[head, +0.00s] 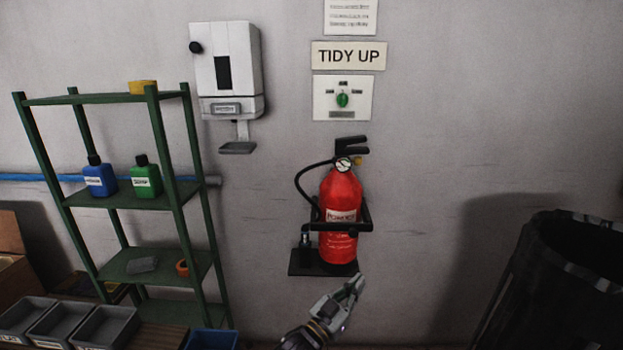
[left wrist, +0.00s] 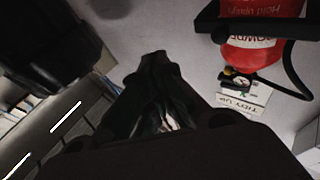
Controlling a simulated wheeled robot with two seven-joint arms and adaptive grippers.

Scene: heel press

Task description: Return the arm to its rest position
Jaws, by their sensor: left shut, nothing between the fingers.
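My left gripper (head: 354,287) is in the lower middle of the head view, in front of the wall and just below the fire extinguisher's bracket. Its fingers are together with nothing between them. In the left wrist view the shut fingers (left wrist: 158,75) show dark at the centre. The red fire extinguisher (head: 341,205) hangs upright in a black bracket (head: 318,270) on the wall. It also shows upside down at the top right of the left wrist view (left wrist: 262,55). My right gripper is in neither view.
A green shelf rack (head: 150,193) with bottles stands at left. A white dispenser (head: 226,65) and a green-knob panel (head: 343,98) are on the wall. Grey bins (head: 105,326) sit lower left, beside a blue bin (head: 212,340). A dark barrel (head: 565,275) stands at right.

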